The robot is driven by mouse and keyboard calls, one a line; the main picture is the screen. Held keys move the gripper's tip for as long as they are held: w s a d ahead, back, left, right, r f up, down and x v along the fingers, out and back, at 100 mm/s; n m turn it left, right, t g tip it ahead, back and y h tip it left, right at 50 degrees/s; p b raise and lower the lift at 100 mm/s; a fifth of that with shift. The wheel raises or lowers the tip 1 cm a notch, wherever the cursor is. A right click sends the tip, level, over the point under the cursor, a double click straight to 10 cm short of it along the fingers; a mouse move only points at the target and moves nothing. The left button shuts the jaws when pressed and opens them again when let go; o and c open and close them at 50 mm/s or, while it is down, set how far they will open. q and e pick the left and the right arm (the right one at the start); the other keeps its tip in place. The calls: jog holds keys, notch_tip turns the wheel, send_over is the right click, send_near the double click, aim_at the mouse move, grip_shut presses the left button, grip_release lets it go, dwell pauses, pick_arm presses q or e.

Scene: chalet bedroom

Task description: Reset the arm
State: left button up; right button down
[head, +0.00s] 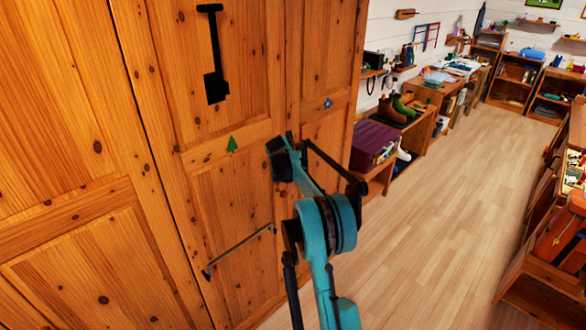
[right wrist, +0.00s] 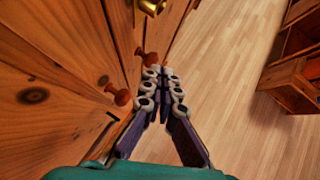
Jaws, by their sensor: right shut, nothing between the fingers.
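My right gripper (right wrist: 164,82) shows in the right wrist view. Its purple fingers with pale, dark-centred pads are together at the tips, with nothing between them. Its tips appear close to two round wooden knobs (right wrist: 122,97) on the wooden cabinet front (right wrist: 60,60); I cannot tell whether they touch. In the head view my teal right arm rises from the bottom centre, bent in front of the tall wooden wardrobe (head: 85,140); its gripper cannot be made out clearly there. My left gripper is in neither view.
Low shelves with boots (head: 402,108) and a purple box (head: 372,143) line the wall beyond. Wooden furniture (head: 540,260) stands at right. The plank floor (head: 440,210) between is clear.

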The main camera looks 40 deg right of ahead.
jog(key=s+a+r+m+t+y+b, duration=0.1)
jog(key=s+a+r+m+y+b, duration=0.15)
jog(key=s+a+m, duration=0.6)
jog(key=s+a+r+m+t+y+b, duration=0.1)
jog(key=s+a+r+m+b, duration=0.15)
jog(key=s+a, duration=1)
pick_arm(q)
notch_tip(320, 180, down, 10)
jog(key=b, duration=0.5)
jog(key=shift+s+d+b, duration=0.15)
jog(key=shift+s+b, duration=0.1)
jog(key=shift+b, duration=0.05)
pick_arm(e)
jog(key=s+a+f+m+y, duration=0.2)
jog(key=s+a+f+m, duration=0.4)
jog(key=s+a, duration=0.3)
jog(key=s+a+f+m+y, duration=0.2)
jog(key=s+a+f+m, duration=0.5)
jog(key=s+a+f, duration=0.2)
jog(key=shift+a+m, duration=0.3)
jog(key=shift+a, duration=0.9)
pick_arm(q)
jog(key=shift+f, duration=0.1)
pick_arm(e)
jog(key=shift+s, duration=0.1)
